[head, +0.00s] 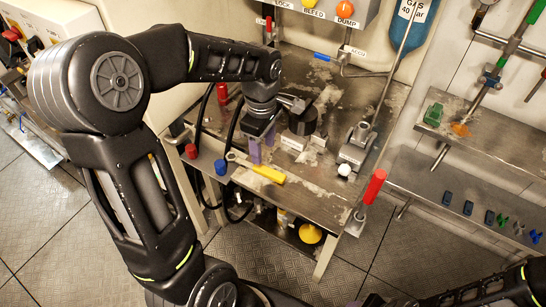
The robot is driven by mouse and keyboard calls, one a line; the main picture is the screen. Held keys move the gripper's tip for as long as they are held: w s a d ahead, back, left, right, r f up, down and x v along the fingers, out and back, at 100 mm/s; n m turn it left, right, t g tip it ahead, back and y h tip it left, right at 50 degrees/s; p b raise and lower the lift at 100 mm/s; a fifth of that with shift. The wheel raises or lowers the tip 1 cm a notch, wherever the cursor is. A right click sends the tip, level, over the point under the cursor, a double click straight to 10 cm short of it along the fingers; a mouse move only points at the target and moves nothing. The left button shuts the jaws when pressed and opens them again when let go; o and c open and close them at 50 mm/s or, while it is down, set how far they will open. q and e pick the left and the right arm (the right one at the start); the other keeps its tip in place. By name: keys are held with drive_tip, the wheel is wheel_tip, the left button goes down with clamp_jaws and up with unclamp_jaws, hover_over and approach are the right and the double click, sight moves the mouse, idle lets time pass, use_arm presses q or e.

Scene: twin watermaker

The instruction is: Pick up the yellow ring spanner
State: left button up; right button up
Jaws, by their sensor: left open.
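The yellow ring spanner (268,173) lies near the front edge of the worn metal bench, with its ring end pointing left. My left gripper (261,142) points down over the bench just behind the spanner. Its purple-padded fingers are open and apart, with nothing visible between them. The fingers appear close to the spanner's shank, but I cannot tell whether they touch it. My right arm lies along the bottom right edge, and its gripper end is mostly cut off.
A red-handled lever (373,187) rises at the bench's front right corner. Red and blue knobs (221,167) stand at the front left. A grey valve block (356,150) stands right of the gripper. A shelf (460,195) with small clips runs along the right wall.

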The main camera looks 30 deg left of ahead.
sight(263, 168)
use_arm(q)
drive_tip(key=shift+s+r, duration=0.1)
drive_tip(key=shift+s, duration=0.05)
drive_tip(key=shift+f, duration=1.35)
drive_tip(key=shift+a+f+p, duration=0.15)
drive_tip(key=shift+f+p, duration=0.5)
drive_tip(key=shift+f, duration=1.95)
drive_tip(key=shift+c, duration=0.2)
clamp_jaws()
